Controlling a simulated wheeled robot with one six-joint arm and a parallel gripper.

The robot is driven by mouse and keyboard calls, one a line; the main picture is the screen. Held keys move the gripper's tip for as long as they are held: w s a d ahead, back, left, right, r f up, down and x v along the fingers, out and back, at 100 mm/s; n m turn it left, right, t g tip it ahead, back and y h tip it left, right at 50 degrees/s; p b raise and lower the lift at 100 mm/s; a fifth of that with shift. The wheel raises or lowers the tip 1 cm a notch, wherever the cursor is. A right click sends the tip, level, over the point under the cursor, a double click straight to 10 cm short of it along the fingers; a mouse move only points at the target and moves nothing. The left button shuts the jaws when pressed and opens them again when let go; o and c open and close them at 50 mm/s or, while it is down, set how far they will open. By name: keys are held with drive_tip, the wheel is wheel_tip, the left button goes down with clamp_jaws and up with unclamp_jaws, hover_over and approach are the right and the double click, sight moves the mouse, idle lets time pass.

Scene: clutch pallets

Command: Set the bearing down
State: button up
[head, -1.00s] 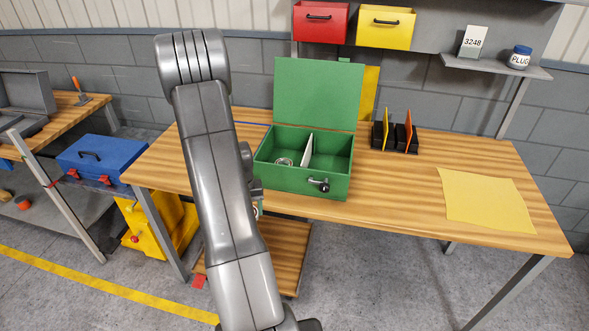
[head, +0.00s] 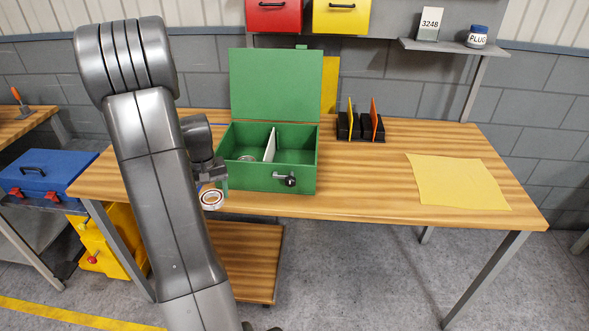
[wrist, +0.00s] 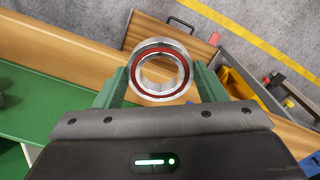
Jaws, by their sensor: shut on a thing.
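The bearing, a metal ring with a dark red inner band, shows in the wrist view (wrist: 159,72) between the green fingers of my gripper (wrist: 160,88). In the head view the bearing (head: 211,199) is held in front of the table's front edge, left of the green box. My gripper (head: 214,186) is shut on it. The green box (head: 300,180) stands on the workbench (head: 370,195) with its lid open and a white divider (head: 269,145) inside. A ring-shaped metal part (head: 247,156) lies in its left compartment, partly hidden by the front wall.
A yellow sheet (head: 457,182) lies flat on the right of the bench. A black rack (head: 362,128) with yellow and orange plates stands behind. Bare wood lies between box and sheet. A lower wooden shelf (head: 250,262) is under the bench, and a blue toolbox (head: 45,175) stands at left.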

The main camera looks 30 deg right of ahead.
drive_tip(key=s+d+r+m, duration=0.1)
drive_tip(key=s+d+r, duration=1.1)
drive_tip(key=s+d, duration=0.3)
drive_tip(key=shift+s+d+r, duration=0.15)
drive_tip(key=shift+s+r, duration=0.2)
drive_tip(key=shift+s, duration=0.5)
